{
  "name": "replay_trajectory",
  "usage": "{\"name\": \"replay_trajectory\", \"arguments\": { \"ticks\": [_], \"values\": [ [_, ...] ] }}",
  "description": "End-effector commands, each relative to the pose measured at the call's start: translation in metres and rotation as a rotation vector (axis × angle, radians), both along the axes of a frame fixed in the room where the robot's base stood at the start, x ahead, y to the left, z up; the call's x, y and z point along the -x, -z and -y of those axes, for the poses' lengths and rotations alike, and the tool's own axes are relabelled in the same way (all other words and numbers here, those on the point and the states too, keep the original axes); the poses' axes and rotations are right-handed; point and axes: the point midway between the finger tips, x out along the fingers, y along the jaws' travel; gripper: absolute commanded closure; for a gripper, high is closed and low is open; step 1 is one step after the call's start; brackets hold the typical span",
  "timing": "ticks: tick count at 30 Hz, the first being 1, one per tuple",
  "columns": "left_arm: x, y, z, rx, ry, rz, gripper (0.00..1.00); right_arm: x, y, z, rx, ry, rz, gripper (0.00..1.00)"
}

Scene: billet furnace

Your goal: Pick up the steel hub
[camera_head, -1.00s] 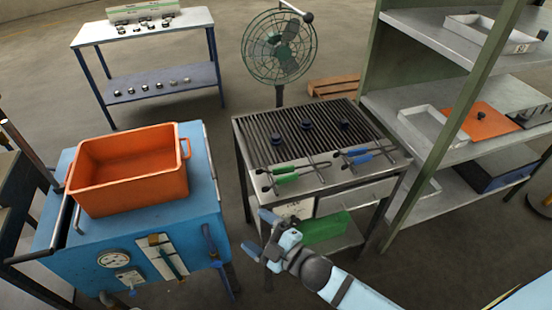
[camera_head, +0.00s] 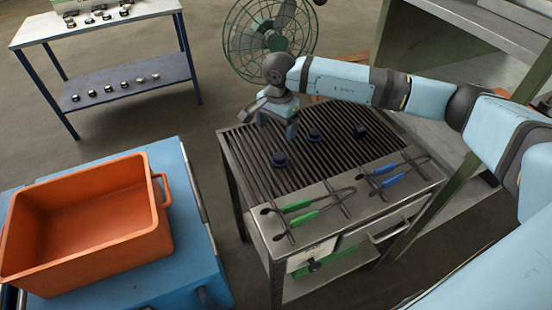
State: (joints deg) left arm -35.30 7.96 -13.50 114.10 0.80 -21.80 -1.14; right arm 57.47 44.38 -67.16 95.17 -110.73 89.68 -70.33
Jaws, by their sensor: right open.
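Three small dark blue-black parts sit on the slatted grate (camera_head: 250,165) of the metal table: one at the near left (camera_head: 280,159), one in the middle (camera_head: 314,136) and one at the right (camera_head: 360,131). They look like hubs; I cannot tell which is the steel hub. My right gripper (camera_head: 271,120) is open and empty, pointing down over the back left of the grate. It appears above and behind the near left part, apart from it. My left gripper is out of view.
Green-handled tongs (camera_head: 303,217) and blue-handled tongs (camera_head: 390,178) lie along the table's front. An orange bin (camera_head: 95,255) stands on a blue cabinet (camera_head: 190,245) at left. A fan (camera_head: 270,38) stands behind the grate. Shelving (camera_head: 485,45) is at right; a bench (camera_head: 100,25) holds several small parts.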

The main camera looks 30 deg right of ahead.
Motion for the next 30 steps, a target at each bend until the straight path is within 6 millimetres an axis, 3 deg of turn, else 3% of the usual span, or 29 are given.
{"name": "replay_trajectory", "arguments": {
  "ticks": [4,13,22,30],
  "values": [
    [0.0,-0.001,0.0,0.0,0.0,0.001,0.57,-0.004,0.01,0.011,0.045,-0.008,0.007,0.16],
    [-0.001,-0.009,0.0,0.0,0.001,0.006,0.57,-0.003,0.067,0.01,0.04,-0.008,0.006,0.16],
    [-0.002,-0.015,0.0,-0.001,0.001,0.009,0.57,-0.003,0.091,0.01,0.038,-0.008,0.006,0.16],
    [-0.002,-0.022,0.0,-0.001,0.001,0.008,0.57,-0.003,0.129,0.01,0.039,-0.007,0.007,0.16]
  ]
}}
